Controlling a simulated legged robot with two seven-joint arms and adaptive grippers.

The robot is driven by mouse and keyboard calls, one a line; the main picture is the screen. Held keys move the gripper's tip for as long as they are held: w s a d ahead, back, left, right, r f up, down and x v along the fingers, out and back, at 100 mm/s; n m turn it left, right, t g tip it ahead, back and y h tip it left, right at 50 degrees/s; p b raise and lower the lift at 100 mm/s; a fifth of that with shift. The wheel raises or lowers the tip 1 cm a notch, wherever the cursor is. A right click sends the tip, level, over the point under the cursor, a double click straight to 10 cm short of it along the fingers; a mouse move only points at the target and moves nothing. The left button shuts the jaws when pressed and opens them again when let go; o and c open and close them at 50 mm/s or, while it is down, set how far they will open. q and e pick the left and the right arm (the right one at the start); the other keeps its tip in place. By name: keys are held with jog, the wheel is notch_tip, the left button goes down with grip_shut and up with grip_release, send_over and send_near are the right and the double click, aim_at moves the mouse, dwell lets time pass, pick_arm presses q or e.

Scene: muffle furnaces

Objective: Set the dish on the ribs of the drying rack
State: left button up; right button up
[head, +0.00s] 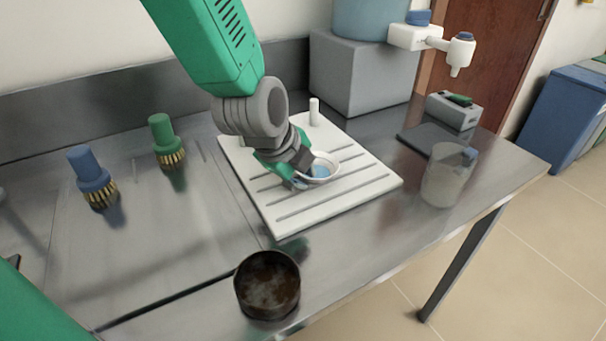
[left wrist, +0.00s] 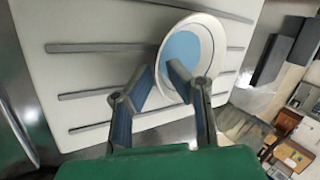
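The dish (head: 330,172), a small white bowl with a blue inside, is over the ribs of the white drying rack (head: 353,197), towards its right side. The dish also shows in the left wrist view (left wrist: 186,52), as an oval over the ribbed board (left wrist: 95,22). My left gripper (head: 301,170) is at the dish's left edge. In the left wrist view its fingertips (left wrist: 161,70) are apart, one outside the rim and one over the inside. Whether either finger touches the dish is hard to tell. The dish's underside is hidden. My right gripper is not in view.
A rusty round pan (head: 268,285) stands near the front edge. A blue brush (head: 92,177) and a green brush (head: 166,140) stand at left. A clear beaker (head: 448,176) is right of the rack. A white peg (head: 314,111) rises from the rack's back.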

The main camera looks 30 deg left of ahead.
pick_arm(q)
jog(key=shift+w+d+r, duration=0.1)
jog(key=shift+d+r, duration=0.05)
jog(key=shift+d, duration=0.45)
jog(key=shift+d+r, duration=0.15)
jog(key=shift+r, duration=0.1)
jog(key=a+p+v, duration=0.1)
jog(key=p+v, duration=0.2)
jog(key=v, duration=0.8)
jog(key=shift+s, duration=0.3)
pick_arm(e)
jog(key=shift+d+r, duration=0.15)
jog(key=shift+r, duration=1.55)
